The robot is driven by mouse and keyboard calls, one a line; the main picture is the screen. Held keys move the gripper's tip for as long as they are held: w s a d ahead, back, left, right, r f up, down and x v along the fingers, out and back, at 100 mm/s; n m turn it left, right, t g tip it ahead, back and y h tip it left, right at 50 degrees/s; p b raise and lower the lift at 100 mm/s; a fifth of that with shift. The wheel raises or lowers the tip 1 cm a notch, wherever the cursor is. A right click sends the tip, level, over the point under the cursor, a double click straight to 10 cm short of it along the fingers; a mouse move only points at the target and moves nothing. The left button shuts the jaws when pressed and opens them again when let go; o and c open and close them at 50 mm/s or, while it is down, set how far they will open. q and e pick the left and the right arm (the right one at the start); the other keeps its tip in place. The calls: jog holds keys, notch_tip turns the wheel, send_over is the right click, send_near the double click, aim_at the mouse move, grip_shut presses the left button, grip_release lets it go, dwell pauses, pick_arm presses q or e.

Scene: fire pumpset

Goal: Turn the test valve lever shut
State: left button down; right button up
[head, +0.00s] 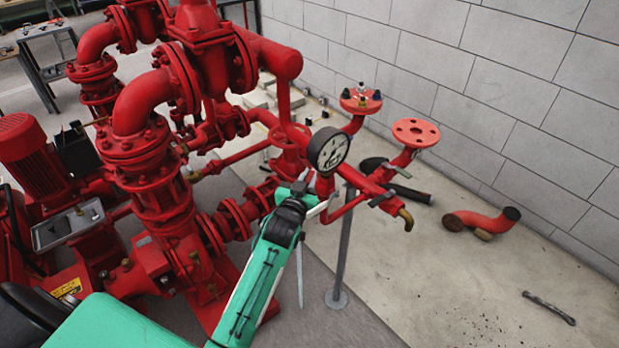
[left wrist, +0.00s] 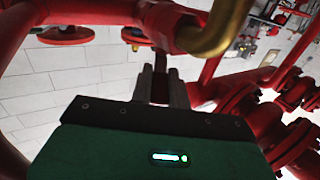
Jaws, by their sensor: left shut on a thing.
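The test valve lever shows in the left wrist view as a dark red bar (left wrist: 160,88) below a red pipe fitting. My left gripper (left wrist: 160,80) is shut on it, with one grey finger on each side. In the head view my green left arm comes in from the lower left, and the left gripper (head: 316,205) is at the red test pipe below the pressure gauge (head: 328,149). The brass spout (head: 405,219) is right of it and also shows in the left wrist view (left wrist: 222,28). The head view does not clearly show the fingertips. My right gripper is out of view.
Red pump pipework (head: 150,170) stands close on the left. A grey support post (head: 342,255) stands below the test pipe. Two flanged outlets, one (head: 416,132) at the right, rise behind it. A red elbow pipe (head: 482,221) lies on open floor near the block wall.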

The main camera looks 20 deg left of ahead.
pick_arm(q)
jog(key=c, duration=1.4)
grip_release()
jog(key=shift+o, duration=0.3)
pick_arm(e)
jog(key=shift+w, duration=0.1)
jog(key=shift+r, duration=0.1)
